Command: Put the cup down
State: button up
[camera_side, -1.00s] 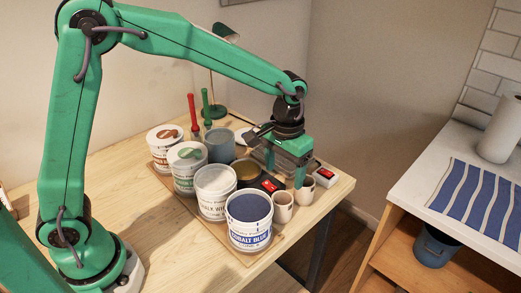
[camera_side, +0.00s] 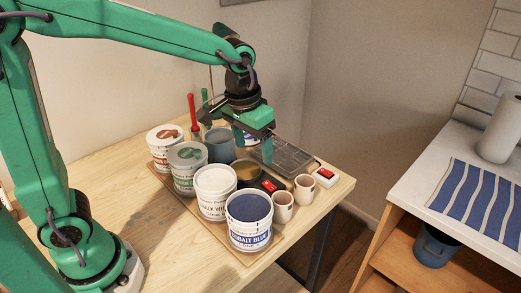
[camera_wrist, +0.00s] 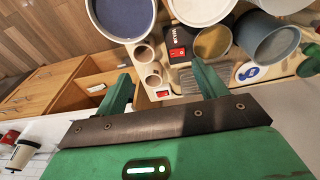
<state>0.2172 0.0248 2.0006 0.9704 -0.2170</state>
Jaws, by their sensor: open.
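Two small pale beige cups stand upright on the wooden table near its right edge in the side view: a front cup (camera_side: 282,208) and a rear cup (camera_side: 303,190). Both also show in the wrist view, one (camera_wrist: 143,54) just above the other (camera_wrist: 154,75), between the lines of my fingers. My gripper (camera_side: 264,150) is above the table, behind and to the left of the cups, apart from both. The side view shows one finger clearly.
Left of the cups stand a cobalt blue paint tub (camera_side: 249,222), a white tub (camera_side: 215,190) and a green-labelled tub (camera_side: 187,168). A grey tray (camera_side: 290,157) lies behind. Upright red and green-handled tools stand at the back.

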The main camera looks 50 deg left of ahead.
jog(key=s+a+r+t, duration=0.2)
jog(key=s+a, duration=0.2)
jog(key=s, duration=0.3)
jog(key=s+a+r+t, duration=0.2)
jog(key=s+a, duration=0.2)
jog(key=s, duration=0.4)
jog(key=shift+a, duration=0.15)
jog(key=shift+s+r, duration=0.1)
jog(key=shift+c, duration=0.2)
dwell(0.5)
